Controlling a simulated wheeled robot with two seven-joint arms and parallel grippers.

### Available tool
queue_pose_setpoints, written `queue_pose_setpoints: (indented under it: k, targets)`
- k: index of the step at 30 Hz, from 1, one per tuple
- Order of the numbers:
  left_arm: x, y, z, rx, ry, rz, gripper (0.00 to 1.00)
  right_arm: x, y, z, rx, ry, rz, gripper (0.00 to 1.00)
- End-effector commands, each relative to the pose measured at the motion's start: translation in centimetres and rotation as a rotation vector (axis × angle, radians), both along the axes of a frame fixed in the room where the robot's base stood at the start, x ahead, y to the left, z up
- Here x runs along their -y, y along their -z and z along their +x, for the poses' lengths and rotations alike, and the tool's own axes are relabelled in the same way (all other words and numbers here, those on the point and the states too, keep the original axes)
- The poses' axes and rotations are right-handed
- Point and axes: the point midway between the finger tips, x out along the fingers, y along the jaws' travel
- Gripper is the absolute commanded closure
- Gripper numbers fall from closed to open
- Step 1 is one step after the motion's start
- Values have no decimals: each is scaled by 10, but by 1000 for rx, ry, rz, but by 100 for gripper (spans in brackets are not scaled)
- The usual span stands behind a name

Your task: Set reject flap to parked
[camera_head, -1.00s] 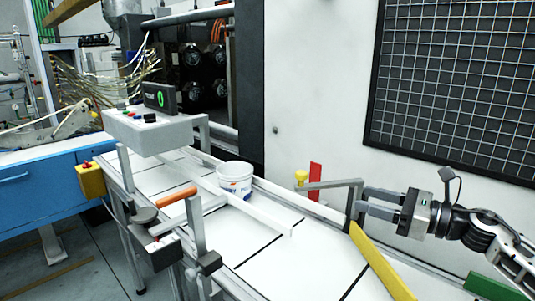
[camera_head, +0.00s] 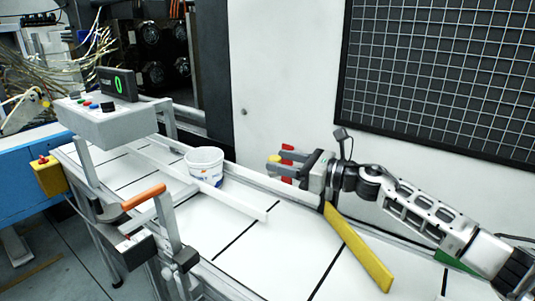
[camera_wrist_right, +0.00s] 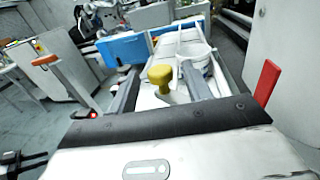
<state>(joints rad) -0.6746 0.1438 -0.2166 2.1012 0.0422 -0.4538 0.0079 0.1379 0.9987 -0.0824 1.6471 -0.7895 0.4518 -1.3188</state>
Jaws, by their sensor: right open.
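The yellow bar (camera_head: 357,247), which looks like the reject flap, slants across the near right part of the white conveyor, its far end by the rear rail. A yellow knob (camera_head: 274,158) stands above that rail; it also shows in the right wrist view (camera_wrist_right: 162,77). My right gripper (camera_head: 283,166) is open, with its fingers on either side of the knob. In the right wrist view the knob appears between the two fingers (camera_wrist_right: 160,90); I cannot tell whether they touch it. The grey lever under the knob is mostly hidden by my gripper. My left gripper is not in view.
A white tub (camera_head: 205,166) sits on the conveyor to the left. An orange-handled arm (camera_head: 143,197) and a grey control box (camera_head: 108,120) stand further left.

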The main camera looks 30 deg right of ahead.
Motion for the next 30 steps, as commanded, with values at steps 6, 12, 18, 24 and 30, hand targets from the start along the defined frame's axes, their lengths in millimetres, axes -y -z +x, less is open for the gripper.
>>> queue_pose_setpoints:
  k: [6,12,18,24,30]
  targets:
    - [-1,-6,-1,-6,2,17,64,-15,-3,26,2,1,3,50]
    - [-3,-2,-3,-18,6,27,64,-22,-1,36,1,0,1,50]
    - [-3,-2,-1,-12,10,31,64,-23,0,37,0,0,0,50]
    - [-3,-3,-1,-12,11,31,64,-23,0,37,0,-1,0,84]
    - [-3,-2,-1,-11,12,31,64,-24,0,37,0,-4,0,100]
